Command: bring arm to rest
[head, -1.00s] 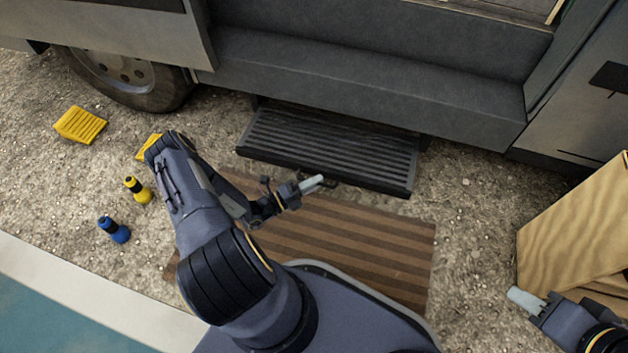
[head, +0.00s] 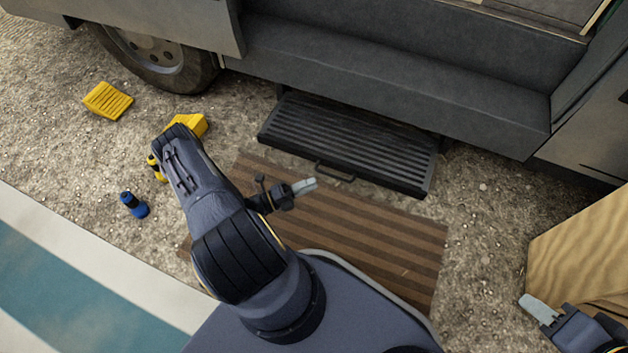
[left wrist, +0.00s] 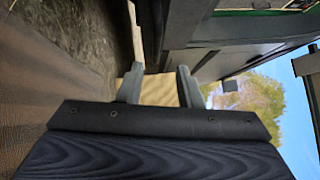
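My left gripper (head: 303,187) is held over the brown striped mat (head: 370,240), on the near side of the van's step, with nothing in it. In the left wrist view its two fingers (left wrist: 158,84) stand apart with an empty gap between them. My left arm is bent, its elbow out to the left. My right gripper (head: 540,308) is at the lower right edge, in front of a wooden box; its finger spacing cannot be made out.
The van's black step (head: 350,145) with a small handle lies beyond the mat. Yellow chocks (head: 108,101), a yellow-black bottle-like item (head: 155,167) and a blue one (head: 133,205) are on the gravel at left. The wooden box (head: 585,245) stands at right.

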